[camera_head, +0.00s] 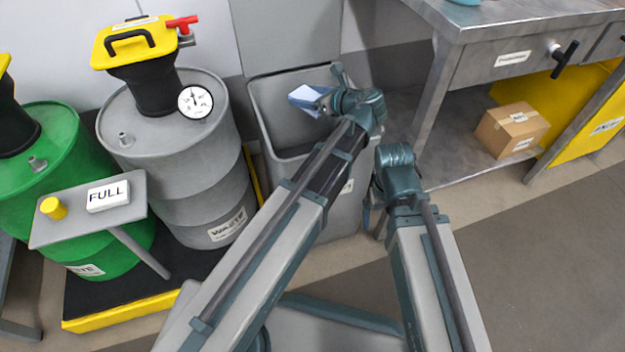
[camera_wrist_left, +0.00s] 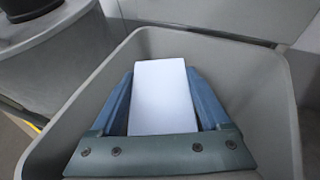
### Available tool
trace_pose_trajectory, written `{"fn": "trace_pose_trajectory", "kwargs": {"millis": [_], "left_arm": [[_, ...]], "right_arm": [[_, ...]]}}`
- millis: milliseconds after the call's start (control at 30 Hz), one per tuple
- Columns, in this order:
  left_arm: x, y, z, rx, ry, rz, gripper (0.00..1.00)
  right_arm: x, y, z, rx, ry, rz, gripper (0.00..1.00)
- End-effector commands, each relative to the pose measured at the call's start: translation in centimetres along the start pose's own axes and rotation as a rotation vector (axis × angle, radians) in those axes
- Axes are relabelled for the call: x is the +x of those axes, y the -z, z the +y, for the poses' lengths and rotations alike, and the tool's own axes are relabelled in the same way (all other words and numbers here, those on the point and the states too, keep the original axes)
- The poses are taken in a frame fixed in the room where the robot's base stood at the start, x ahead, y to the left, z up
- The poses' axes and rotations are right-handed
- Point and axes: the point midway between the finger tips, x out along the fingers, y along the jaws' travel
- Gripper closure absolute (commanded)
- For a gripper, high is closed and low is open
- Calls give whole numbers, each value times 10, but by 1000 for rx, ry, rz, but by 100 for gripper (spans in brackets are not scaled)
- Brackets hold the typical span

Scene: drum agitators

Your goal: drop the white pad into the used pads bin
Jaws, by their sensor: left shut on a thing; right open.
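The white pad (camera_wrist_left: 164,98) is a flat white block held between the blue fingers of my left gripper (camera_wrist_left: 163,100). In the head view the pad (camera_head: 305,95) shows small at the tip of my left gripper (camera_head: 316,102), over the mouth of the open grey bin (camera_head: 268,112). In the left wrist view the bin's walls (camera_wrist_left: 262,90) surround the pad and fingers. How deep the pad is relative to the rim is hard to tell. My right gripper (camera_head: 368,200) is to the right of the bin, low and mostly hidden behind its own wrist.
A grey waste drum (camera_head: 185,150) with a gauge stands left of the bin, beside a green drum (camera_head: 55,150). A "FULL" sign (camera_head: 108,195) stands in front. A metal bench (camera_head: 455,70) with a cardboard box (camera_head: 511,127) beneath is at right. The right floor is clear.

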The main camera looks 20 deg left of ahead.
Motion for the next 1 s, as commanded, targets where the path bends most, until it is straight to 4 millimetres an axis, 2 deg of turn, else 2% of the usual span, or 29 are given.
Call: {"fn": "trace_pose_trajectory", "kwargs": {"millis": [33,133,467,500,600,1000], "left_arm": [[5,11,0,0,0,0,85],[8,18,0,0,0,0,85],[8,20,0,0,0,0,85],[8,20,0,0,0,0,17],[8,20,0,0,0,0,0],[6,17,1,0,0,0,0]], "right_arm": [[12,1,-1,0,1,0,0],[20,1,-2,1,1,1,0],[21,1,-2,2,1,1,0],[21,1,-2,2,1,1,0],[21,1,-2,2,1,1,0],[18,1,-2,1,1,0,0]]}}
